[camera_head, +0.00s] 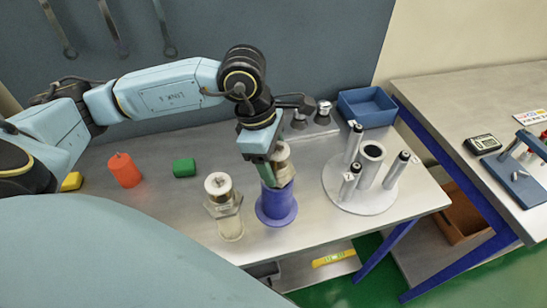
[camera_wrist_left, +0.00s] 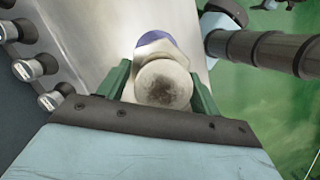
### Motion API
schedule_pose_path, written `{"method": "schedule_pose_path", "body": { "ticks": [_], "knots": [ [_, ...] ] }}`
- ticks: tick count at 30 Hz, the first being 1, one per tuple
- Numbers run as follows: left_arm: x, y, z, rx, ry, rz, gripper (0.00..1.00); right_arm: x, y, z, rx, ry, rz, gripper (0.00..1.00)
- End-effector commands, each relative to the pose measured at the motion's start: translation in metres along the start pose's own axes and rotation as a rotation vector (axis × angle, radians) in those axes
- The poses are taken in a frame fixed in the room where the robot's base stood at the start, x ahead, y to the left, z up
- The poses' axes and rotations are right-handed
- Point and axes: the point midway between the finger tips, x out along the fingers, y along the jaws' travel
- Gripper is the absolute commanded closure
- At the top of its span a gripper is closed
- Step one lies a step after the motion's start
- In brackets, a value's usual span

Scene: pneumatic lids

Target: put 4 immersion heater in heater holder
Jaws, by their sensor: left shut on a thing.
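My left gripper (camera_head: 268,172) is shut on a pale fitting (camera_head: 281,160) with a hex collar and round, dark-stained end, which looks like an immersion heater. In the left wrist view the fitting's round end (camera_wrist_left: 163,84) sits between the green fingers (camera_wrist_left: 162,88). A blue flanged cylinder (camera_head: 277,207) stands directly below it; I cannot tell whether the fitting is inside it or just above. A similar fitting (camera_head: 220,187) stands upright to the left. Two shiny metal pieces (camera_head: 323,112) stand at the back. Which item is the heater holder is unclear. My right gripper is not in view.
A grey round stand (camera_head: 345,199) with black-topped posts and a central tube is to the right. A blue bin (camera_head: 366,106) is behind it. An orange cylinder (camera_head: 125,170) and green block (camera_head: 184,168) stand left. Another bench (camera_head: 440,92) is at the far right.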

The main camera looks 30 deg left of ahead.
Motion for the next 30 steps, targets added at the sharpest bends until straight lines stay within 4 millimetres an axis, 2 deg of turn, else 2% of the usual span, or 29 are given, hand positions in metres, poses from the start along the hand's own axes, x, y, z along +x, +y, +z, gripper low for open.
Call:
{"method": "schedule_pose_path", "body": {
  "ticks": [3, 4, 8, 17, 23, 25, 30],
  "knots": [
    [-0.001, 0.0, 0.0, 0.0, -0.002, 0.002, 0.59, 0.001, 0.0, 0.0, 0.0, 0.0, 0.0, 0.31],
    [0.0, 0.0, 0.0, 0.0, 0.0, 0.0, 0.32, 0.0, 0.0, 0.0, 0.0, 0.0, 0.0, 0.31],
    [0.0, 0.0, 0.0, 0.0, 0.0, 0.0, 0.15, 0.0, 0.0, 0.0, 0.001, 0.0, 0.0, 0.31],
    [-0.001, 0.0, 0.0, 0.0, 0.001, 0.0, 0.14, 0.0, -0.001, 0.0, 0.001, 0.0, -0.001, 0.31],
    [-0.011, 0.0, 0.003, -0.001, 0.001, 0.0, 0.14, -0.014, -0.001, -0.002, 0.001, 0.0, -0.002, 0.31],
    [-0.019, 0.001, 0.004, 0.0, 0.001, 0.003, 0.14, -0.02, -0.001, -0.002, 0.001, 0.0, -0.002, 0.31],
    [-0.059, 0.002, 0.003, 0.001, -0.001, 0.007, 0.14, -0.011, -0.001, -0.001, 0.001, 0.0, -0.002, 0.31]
  ]
}}
